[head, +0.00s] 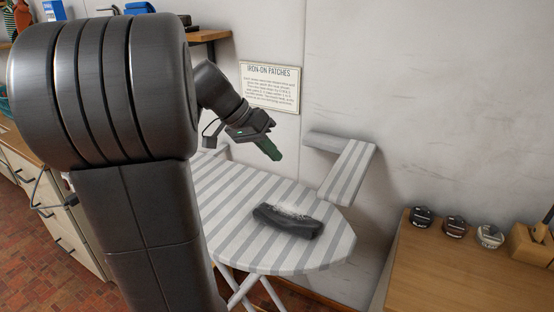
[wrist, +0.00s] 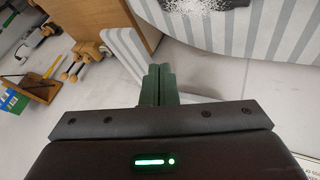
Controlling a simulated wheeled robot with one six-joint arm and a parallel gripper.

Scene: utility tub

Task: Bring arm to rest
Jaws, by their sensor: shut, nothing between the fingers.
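My gripper (head: 269,149) hangs above the far part of the striped ironing board (head: 239,249) in the head view, with its green fingers pointing down and to the right. In the wrist view the two green fingers of my gripper (wrist: 158,84) lie side by side, shut, with nothing between them. My large dark arm links fill the left of the head view and hide part of the board and counter.
A dark folded item (head: 288,222) with whitish fuzz lies on the board. A striped sleeve board (head: 347,172) stands at the board's back right. A wooden table (head: 450,270) with several small round tins is at right. A sign (head: 270,86) hangs on the wall.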

